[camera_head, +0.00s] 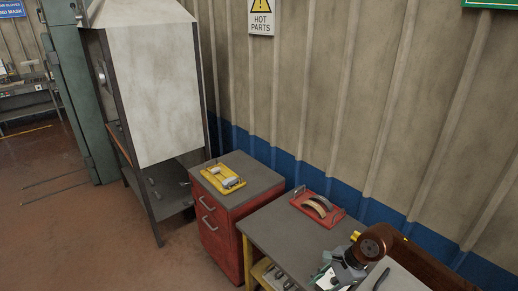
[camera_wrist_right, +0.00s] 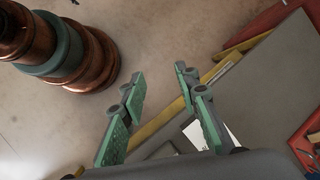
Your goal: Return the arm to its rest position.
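My right gripper (camera_head: 340,272) is at the lower right of the head view, above the front of the grey worktable (camera_head: 270,231). In the right wrist view its green-padded fingers (camera_wrist_right: 159,78) are spread apart with nothing between them. Beyond them are the floor and the table's yellow edge. A red tray (camera_head: 335,216) with curved brake shoes (camera_head: 321,203) lies on the table, apart from the gripper. Part of a red tray (camera_wrist_right: 308,140) also shows at the right edge of the wrist view. My left gripper is not in view.
A red drawer cabinet (camera_head: 220,240) stands left of the table, with a yellow tray (camera_head: 223,183) on top. A large pale cabinet (camera_head: 155,95) stands behind it. The table's left part is clear.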

